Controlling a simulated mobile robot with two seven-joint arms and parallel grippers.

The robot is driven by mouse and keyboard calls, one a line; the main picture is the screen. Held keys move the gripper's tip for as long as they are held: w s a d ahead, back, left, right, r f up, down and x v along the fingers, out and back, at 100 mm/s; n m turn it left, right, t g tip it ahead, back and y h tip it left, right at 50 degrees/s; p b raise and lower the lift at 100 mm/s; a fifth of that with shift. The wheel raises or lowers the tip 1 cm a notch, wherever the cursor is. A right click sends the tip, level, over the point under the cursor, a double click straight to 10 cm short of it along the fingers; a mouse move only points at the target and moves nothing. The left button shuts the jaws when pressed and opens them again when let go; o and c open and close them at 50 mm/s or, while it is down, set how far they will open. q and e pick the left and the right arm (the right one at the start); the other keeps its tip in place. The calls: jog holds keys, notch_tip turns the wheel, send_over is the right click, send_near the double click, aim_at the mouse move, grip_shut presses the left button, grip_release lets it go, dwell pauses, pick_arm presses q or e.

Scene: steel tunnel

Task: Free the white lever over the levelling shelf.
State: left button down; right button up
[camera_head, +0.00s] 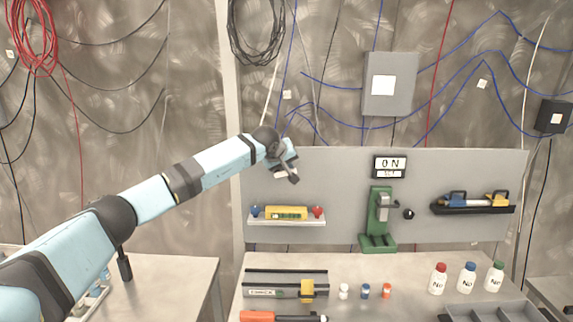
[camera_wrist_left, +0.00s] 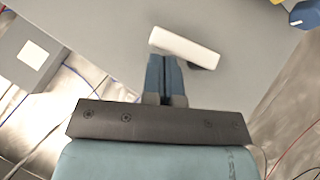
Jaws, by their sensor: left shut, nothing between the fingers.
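The white lever (camera_wrist_left: 185,45) shows in the left wrist view as a slanted white bar with a small dark part behind its right end, in front of a grey panel. My left gripper (camera_wrist_left: 165,65) is shut and empty, its blue fingertips just below the bar; I cannot tell whether they touch it. In the head view my left gripper (camera_head: 286,166) is in front of the panel's upper left, above the levelling shelf (camera_head: 287,223). The shelf holds a yellow level (camera_head: 286,212) between a blue and a red piece. My right gripper is not in view.
A green stand (camera_head: 378,225) under a display (camera_head: 390,167) stands right of the shelf. A dark rack (camera_head: 473,208) hangs further right. Cables hang on the wall behind.

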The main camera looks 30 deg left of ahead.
pick_arm(q)
jog(key=shift+r, duration=0.6)
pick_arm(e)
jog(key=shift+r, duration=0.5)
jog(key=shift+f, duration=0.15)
pick_arm(q)
jog(key=s+d+r, duration=0.1)
jog(key=s+r, duration=0.6)
jog(key=r, duration=0.3)
jog(key=shift+s+r, duration=0.3)
jog(key=shift+r, duration=0.05)
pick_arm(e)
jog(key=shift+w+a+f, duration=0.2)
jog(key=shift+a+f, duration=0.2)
pick_arm(q)
jog(key=shift+d, duration=0.15)
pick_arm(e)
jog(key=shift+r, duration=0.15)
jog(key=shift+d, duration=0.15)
